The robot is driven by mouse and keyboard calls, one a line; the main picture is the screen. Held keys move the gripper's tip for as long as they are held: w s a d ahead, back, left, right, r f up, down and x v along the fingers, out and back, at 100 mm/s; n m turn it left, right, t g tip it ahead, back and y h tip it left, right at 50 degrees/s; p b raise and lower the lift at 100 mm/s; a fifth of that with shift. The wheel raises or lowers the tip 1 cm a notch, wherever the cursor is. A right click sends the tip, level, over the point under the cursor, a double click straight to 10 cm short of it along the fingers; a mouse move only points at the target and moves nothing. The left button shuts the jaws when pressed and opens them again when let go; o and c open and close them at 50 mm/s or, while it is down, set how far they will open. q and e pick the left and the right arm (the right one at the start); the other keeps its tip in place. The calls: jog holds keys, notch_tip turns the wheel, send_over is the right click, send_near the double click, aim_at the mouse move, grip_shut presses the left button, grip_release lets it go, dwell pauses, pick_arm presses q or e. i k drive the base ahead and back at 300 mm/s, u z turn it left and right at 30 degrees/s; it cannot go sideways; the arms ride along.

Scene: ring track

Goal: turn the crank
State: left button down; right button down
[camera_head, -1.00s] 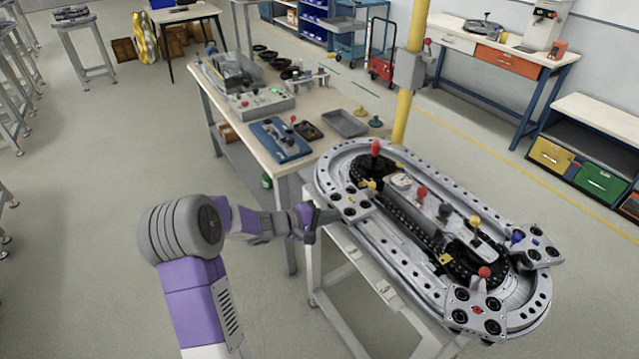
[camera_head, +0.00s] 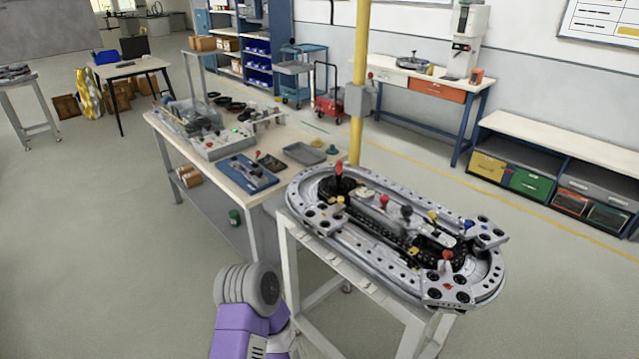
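The ring track (camera_head: 385,272) is a grey metal oval on a light stand. A handle with a red knob (camera_head: 339,169) stands upright on the black wheel at the track's far left end and looks like the crank. Other knobs stand along the middle, including a red one (camera_head: 384,201) and a dark one (camera_head: 406,212). Carriage plates sit on the track at the left (camera_head: 322,218), front right (camera_head: 447,288) and right (camera_head: 487,232). Part of my purple and grey arm shows at the bottom, left of the track. Neither gripper is visible.
A workbench (camera_head: 262,198) with a blue tray (camera_head: 250,174) and a grey tray (camera_head: 304,153) stands behind and left of the track. A yellow post (camera_head: 360,80) rises just behind the track. Open floor lies at the left and right.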

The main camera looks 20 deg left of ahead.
aim_at(337, 186)
jog(key=k, duration=0.2)
jog(key=u, duration=1.85)
jog(key=i, duration=0.95)
jog(key=z, duration=0.8)
